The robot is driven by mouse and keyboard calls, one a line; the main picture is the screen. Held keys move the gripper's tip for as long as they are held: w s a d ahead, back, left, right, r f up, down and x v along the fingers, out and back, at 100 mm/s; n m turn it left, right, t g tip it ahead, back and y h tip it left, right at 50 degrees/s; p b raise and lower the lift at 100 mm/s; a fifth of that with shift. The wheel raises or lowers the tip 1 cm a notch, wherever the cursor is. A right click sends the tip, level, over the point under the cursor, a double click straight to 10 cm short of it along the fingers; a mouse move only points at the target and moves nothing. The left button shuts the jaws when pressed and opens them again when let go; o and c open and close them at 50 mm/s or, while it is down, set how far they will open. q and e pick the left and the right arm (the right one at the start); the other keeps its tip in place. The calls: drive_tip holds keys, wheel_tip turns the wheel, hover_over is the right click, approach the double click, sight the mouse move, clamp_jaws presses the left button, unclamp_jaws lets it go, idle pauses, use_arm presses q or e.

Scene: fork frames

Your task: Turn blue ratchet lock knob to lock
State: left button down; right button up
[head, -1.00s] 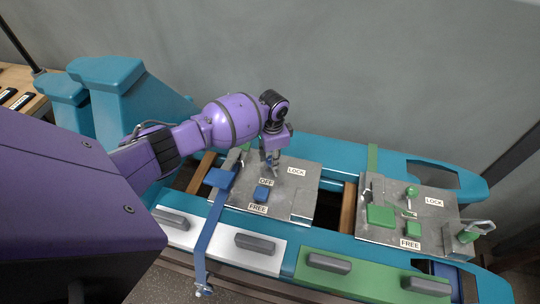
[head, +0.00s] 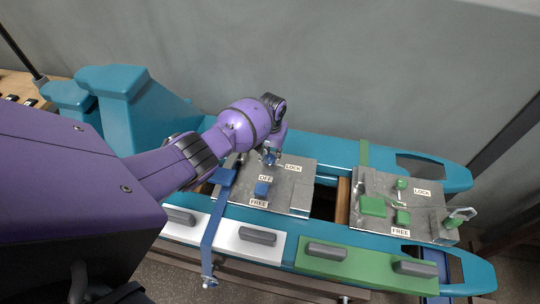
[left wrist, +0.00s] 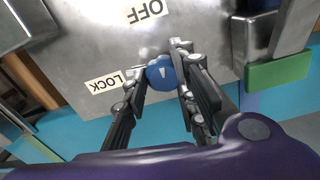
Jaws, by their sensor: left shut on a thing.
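The blue ratchet lock knob (left wrist: 160,73) is a round blue knob with a white mark, seen between my fingertips in the left wrist view. My left gripper (left wrist: 158,66) is shut on it, one finger on each side. In the head view my left gripper (head: 270,158) is at the back of the grey metal plate (head: 297,192), and it mostly hides the knob. The LOCK label (left wrist: 104,82) lies beside the knob and the OFF label (left wrist: 146,12) is further off. The FREE label (head: 258,203) is at the plate's front. My right gripper is not in view.
A blue block (head: 262,189) stands on the plate, with a blue strap (head: 216,225) to its left. A second plate (head: 430,213) with green parts is on the right. White and green panels with grey handles line the front. A grey wall is behind.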

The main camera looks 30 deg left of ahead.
sight(272, 157)
use_arm(q)
drive_tip(key=shift+s+d+f+n, duration=0.25)
drive_tip(key=shift+d+n, duration=0.15)
drive_tip(key=shift+n, duration=0.2)
drive_tip(key=shift+w, duration=0.1)
drive_tip(key=c, duration=1.6)
unclamp_jaws()
drive_tip(key=shift+o, duration=0.2)
drive_tip(key=shift+a, duration=0.1)
drive_tip(key=shift+r, duration=0.1)
drive_tip(key=shift+w, duration=0.1)
wheel_tip(272, 157, up, 12)
